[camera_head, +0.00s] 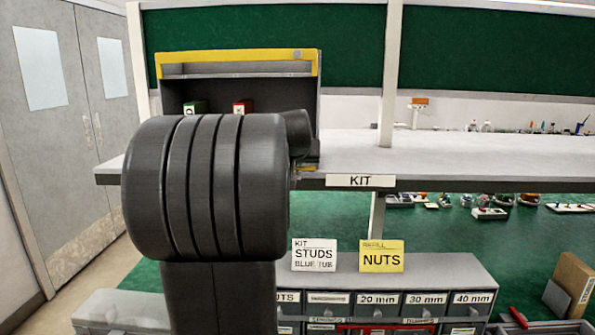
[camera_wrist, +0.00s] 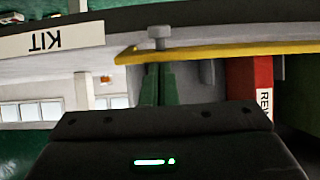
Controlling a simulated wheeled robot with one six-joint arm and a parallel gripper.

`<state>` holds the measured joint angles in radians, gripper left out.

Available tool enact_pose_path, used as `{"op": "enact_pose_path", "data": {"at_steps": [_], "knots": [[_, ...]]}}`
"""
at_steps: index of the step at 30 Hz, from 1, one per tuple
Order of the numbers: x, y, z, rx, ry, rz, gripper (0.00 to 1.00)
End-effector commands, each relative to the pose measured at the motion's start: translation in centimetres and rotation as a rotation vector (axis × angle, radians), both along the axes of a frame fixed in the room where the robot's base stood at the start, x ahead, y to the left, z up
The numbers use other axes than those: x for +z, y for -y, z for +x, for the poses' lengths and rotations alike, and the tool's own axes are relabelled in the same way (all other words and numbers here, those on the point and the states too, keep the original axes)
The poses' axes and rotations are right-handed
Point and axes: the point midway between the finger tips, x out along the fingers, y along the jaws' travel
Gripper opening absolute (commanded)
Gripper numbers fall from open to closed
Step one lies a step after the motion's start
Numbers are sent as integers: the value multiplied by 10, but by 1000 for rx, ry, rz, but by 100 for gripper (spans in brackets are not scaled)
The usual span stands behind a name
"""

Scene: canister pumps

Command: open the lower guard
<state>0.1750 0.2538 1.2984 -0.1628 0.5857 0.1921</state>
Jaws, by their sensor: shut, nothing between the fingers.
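A dark grey cabinet (camera_head: 312,95) stands on the shelf, with a yellow-edged upper part (camera_head: 238,55) that has a small knob at its right end. My arm hides most of the cabinet's lower front; only a bit of yellow (camera_head: 306,168) shows at shelf level. In the wrist view, which is upside down, a lower yellow edge (camera_wrist: 230,52) carries a grey knob (camera_wrist: 159,32). I take this as the lower guard; its angle is unclear. My gripper (camera_wrist: 159,66) is shut and empty, its fingertips by the knob; contact cannot be told.
Inside the cabinet are a green block (camera_head: 195,107) and a red block (camera_head: 242,106); the red one shows closer in the wrist view (camera_wrist: 250,88). The shelf (camera_head: 460,150) is clear to the right. A drawer unit (camera_head: 410,270) stands below, with cards on it.

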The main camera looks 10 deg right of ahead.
Motion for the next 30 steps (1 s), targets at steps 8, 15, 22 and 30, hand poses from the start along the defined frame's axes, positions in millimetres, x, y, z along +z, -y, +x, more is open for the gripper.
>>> {"op": "enact_pose_path", "data": {"at_steps": [8, 15, 22, 30], "knots": [[-14, -2, -5, 1, 76, -23, 0], [-18, -3, -10, 1, 90, -25, 0], [-17, -3, -10, 1, 89, -25, 0], [-11, -3, -10, 1, 89, -25, 0]]}}
